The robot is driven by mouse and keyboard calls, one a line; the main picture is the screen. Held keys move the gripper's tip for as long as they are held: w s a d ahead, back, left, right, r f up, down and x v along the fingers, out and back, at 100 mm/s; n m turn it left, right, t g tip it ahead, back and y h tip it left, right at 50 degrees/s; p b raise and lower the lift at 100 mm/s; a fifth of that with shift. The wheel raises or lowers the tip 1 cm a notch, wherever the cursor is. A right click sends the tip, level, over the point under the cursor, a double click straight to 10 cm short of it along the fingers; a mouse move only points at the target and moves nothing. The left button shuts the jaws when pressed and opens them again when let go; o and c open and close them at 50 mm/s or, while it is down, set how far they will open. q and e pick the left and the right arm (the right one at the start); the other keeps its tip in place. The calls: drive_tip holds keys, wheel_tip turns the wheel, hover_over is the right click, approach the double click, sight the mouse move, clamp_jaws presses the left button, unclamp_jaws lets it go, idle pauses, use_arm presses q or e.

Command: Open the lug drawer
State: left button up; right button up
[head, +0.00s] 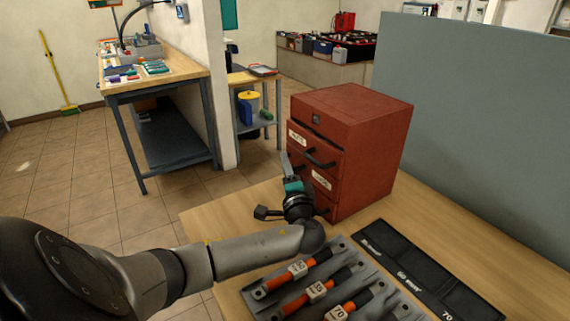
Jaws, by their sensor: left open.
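A red-brown drawer cabinet (372,150) stands on the wooden table, its drawer fronts facing left. The upper drawer has a white label (297,138) and a black handle (320,161). A lower drawer has a second white label (321,180). The label words are too small to read surely, so I cannot tell which is the lug drawer. Another black handle (323,211) shows low on the front. My left gripper (274,188) is open and empty just left of the drawer fronts, hiding part of the lower ones. I cannot tell whether it touches them. My right gripper is out of view.
A grey tray (254,309) with several orange-handled tools lies in front of the cabinet, under my left forearm. A black labelled mat (420,275) lies to its right. A grey partition (470,125) stands behind. Bare table (208,218) shows to the left.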

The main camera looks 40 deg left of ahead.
use_arm(q)
drive_tip(key=shift+x, duration=1.25)
drive_tip(key=shift+c, duration=0.4)
drive_tip(key=c, duration=0.6)
clamp_jaws()
drive_tip(key=shift+w+r, duration=0.1)
